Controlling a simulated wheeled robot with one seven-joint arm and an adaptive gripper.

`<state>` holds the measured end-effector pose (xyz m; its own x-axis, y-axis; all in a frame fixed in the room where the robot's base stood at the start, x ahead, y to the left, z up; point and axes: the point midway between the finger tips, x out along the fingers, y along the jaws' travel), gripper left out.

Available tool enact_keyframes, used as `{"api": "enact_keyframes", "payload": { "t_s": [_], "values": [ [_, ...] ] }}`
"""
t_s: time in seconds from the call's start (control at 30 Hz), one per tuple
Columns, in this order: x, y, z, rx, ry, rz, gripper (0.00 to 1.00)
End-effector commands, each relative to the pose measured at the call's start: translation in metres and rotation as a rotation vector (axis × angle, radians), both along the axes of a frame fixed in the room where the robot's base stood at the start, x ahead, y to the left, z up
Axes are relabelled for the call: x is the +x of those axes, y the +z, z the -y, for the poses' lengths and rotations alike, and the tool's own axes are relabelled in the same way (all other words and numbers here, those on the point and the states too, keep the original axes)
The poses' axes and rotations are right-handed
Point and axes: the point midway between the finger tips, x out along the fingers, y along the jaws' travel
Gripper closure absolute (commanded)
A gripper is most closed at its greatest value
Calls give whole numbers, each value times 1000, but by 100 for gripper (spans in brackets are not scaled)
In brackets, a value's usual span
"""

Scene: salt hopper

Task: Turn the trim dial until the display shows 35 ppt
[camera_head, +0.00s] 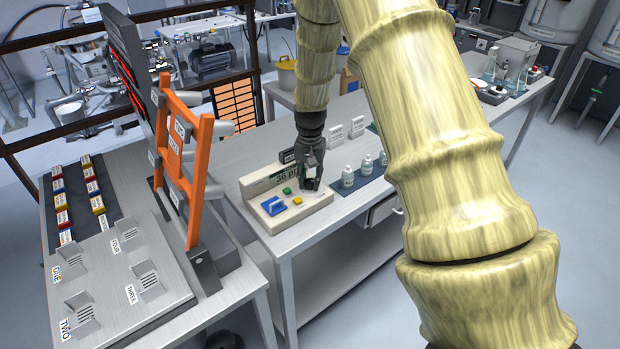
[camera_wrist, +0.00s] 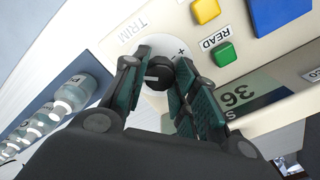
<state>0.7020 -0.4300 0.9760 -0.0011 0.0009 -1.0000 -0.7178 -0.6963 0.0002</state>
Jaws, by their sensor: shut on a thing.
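The beige control box (camera_head: 262,222) stands on a metal table. Its display (camera_head: 286,179) reads 36, followed by letters partly hidden by my gripper. The 36 also shows upside down in the wrist view (camera_wrist: 238,96). The black trim dial (camera_wrist: 158,72) sits on a pale round plate marked TRIM, with a plus sign at one side. My gripper (camera_wrist: 160,70) is shut on the dial, one finger on each side. In the head view my gripper (camera_head: 311,180) points down over the box's right part and hides the dial.
Several white bottles (camera_head: 347,178) stand on a blue mat close to the right. An orange frame (camera_head: 202,170) rises on the left table.

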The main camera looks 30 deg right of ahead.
Motion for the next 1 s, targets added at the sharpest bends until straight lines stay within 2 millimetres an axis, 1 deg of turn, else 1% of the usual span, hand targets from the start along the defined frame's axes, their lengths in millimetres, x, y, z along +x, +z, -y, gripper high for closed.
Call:
{"api": "enact_keyframes", "payload": {
  "t_s": [0.2, 0.5, 0.7, 1.0],
  "values": [
    [2, 2, 1, -1, 169, 4, 96],
    [2, 2, 1, -2, 318, 5, 96],
    [2, 2, 1, -2, 360, 5, 96],
    [2, 2, 1, -3, 370, 5, 96]
  ]
}}
